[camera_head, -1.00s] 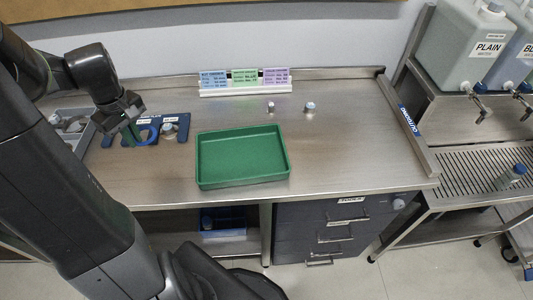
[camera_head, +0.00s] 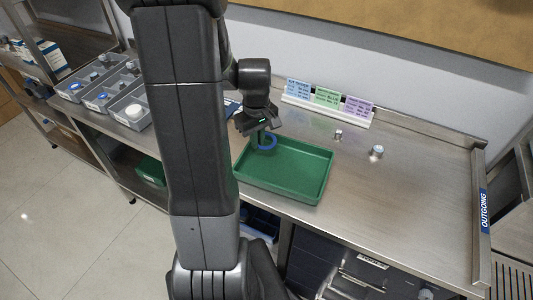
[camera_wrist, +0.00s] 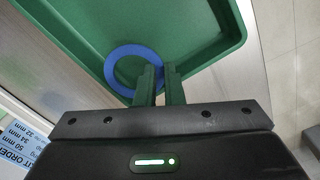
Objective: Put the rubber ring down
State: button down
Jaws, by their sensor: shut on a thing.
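The rubber ring is a blue ring (camera_head: 268,141), held in my gripper (camera_head: 262,138) over the back left part of the green tray (camera_head: 310,199). In the wrist view the ring (camera_wrist: 111,73) is pinched at its rim between the two green fingers of my gripper (camera_wrist: 160,72). The ring overlaps the tray's edge in that view, and the tray (camera_wrist: 245,30) shows empty there. The gap between the ring and the tray is hard to judge.
A stand with blue, green and purple cards (camera_head: 327,101) is at the back of the steel bench. Two small items, a vial (camera_head: 338,134) and a capped bottle (camera_head: 376,152), stand right of the tray. Grey bins (camera_head: 128,110) lie at left. The bench's right part is clear.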

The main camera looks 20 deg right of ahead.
aim_at(258, 157)
jog(key=shift+f, duration=2.4)
jog(key=shift+f, duration=0.25)
jog(key=c, duration=1.5)
grip_release()
jog(key=shift+r, duration=0.1)
jog(key=shift+c, duration=0.2)
notch_tip(258, 157, up, 12)
jog(key=shift+r, duration=0.15)
